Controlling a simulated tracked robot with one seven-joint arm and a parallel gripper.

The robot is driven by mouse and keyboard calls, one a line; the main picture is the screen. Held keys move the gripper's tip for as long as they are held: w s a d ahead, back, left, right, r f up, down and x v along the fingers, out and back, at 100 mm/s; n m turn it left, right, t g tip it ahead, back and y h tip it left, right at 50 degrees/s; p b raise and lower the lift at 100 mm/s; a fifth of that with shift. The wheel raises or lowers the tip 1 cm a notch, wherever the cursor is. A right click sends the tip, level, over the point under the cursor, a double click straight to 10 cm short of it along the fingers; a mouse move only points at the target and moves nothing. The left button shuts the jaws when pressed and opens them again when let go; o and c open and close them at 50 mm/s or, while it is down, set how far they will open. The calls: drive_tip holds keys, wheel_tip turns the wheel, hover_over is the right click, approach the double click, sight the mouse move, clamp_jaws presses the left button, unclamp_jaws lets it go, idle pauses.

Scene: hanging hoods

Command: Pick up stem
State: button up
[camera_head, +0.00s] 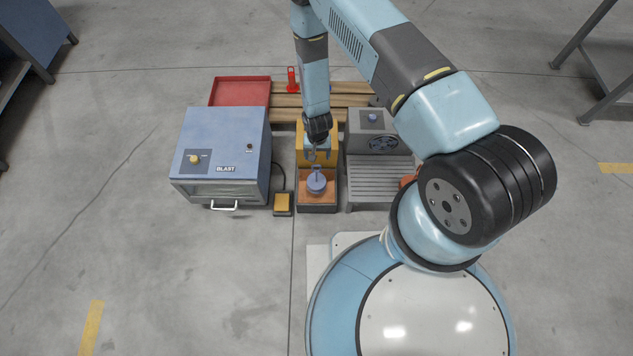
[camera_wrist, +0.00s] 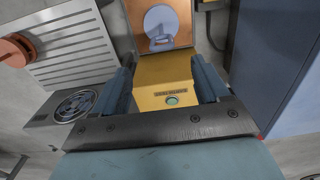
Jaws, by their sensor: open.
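A blue-grey round part (camera_head: 316,183) with a narrower piece standing up from it lies on the orange plate of the yellow station. It also shows in the wrist view (camera_wrist: 161,22), near the top, with a blue-grey piece on its face. That narrower piece may be the stem; I cannot tell for sure. My gripper (camera_head: 318,152) hangs over the yellow station, just behind the round part in the head view. In the wrist view its two fingers (camera_wrist: 162,68) are apart with nothing held between them, and the yellow housing with a green button shows beyond.
A blue blast cabinet (camera_head: 222,150) stands close on the left, and a grey bench unit with fan and slatted top (camera_head: 378,178) on the right. A red tray (camera_head: 240,91), wooden planks (camera_head: 350,88) and a small red object (camera_head: 292,79) lie behind.

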wheel_tip(320, 180, down, 13)
drive_tip(key=shift+a+f, duration=0.1)
drive_tip(key=shift+a, duration=0.05)
drive_tip(key=shift+w, duration=0.1)
idle(0.6)
clamp_jaws()
idle(0.6)
